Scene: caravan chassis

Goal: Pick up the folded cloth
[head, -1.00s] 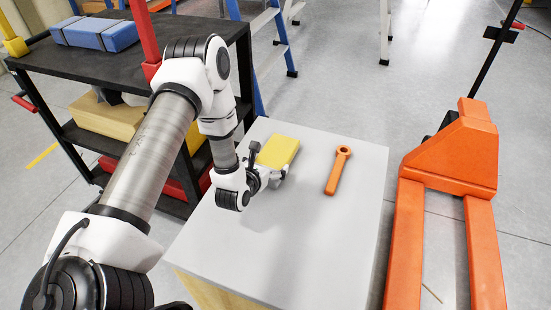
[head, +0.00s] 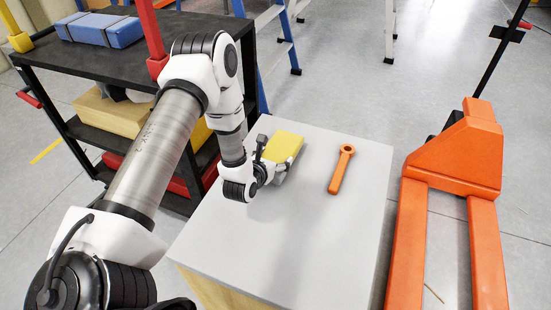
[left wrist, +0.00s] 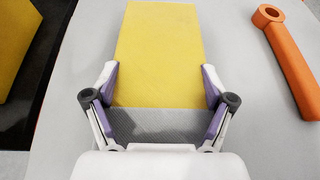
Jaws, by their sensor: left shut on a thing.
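The folded cloth (head: 284,146) is a yellow block-like bundle at the far left part of the grey table top (head: 300,245). It also shows in the left wrist view (left wrist: 160,55), where its near end has a grey band. My left gripper (head: 272,170) is shut on the cloth's near end, with one finger pressed against each side. In the left wrist view the gripper (left wrist: 160,90) has its fingertips on the yellow part. I cannot tell whether the cloth touches the table. My right gripper is not in view.
An orange wrench (head: 341,169) lies right of the cloth on the table. An orange pallet jack (head: 450,170) stands to the right. A black shelf cart (head: 90,65) stands at the left, with a blue case (head: 100,30) on top. The table's front is clear.

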